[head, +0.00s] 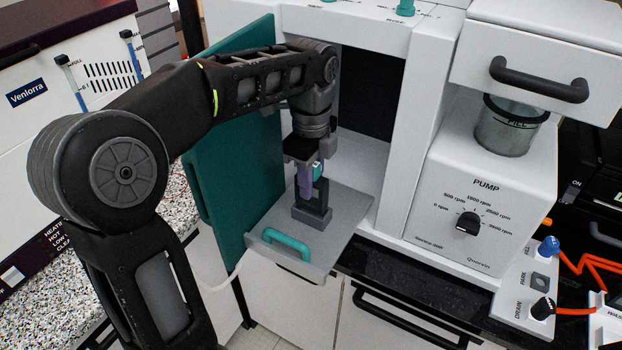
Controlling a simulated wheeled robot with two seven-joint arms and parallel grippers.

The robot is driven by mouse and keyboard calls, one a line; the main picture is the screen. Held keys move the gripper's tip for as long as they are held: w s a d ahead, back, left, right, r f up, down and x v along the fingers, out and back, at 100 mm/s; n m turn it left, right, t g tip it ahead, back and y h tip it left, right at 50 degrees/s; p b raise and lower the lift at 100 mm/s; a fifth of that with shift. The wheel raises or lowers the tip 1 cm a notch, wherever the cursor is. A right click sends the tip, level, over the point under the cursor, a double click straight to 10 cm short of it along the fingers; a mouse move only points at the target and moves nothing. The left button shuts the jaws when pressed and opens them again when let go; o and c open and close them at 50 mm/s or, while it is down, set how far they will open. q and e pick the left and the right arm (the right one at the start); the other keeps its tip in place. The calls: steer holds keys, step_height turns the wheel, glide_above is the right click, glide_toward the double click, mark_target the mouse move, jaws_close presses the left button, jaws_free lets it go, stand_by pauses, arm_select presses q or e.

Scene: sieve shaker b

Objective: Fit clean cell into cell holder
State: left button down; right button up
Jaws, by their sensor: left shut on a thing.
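My left gripper (308,175) points down over the grey pull-out tray (340,225) in front of the open compartment. The dark grey cell holder (312,215), a block with an upright back, stands on the tray directly below the gripper. The cell is close to the holder; I cannot tell whether it is seated in it. My right gripper is out of view.
A teal door (235,150) stands open left of the tray. The tray has a teal handle (286,243) at its front. Right of it is a white pump unit (480,200) with a dial and a metal beaker (507,125). A speckled counter (190,200) lies at left.

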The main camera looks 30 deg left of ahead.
arm_select(q)
steer(key=shift+f+b, duration=1.35)
steer(key=shift+f, duration=0.7)
steer(key=c, duration=1.1)
jaws_free()
steer(key=shift+r, duration=0.1)
step_height(320, 180, up, 2)
steer(key=shift+r, duration=0.15)
step_height(320, 180, up, 5)
steer(key=p, duration=0.3)
steer(key=shift+p, duration=0.3)
steer(key=shift+r+p, duration=0.2)
steer(key=shift+p, duration=0.15)
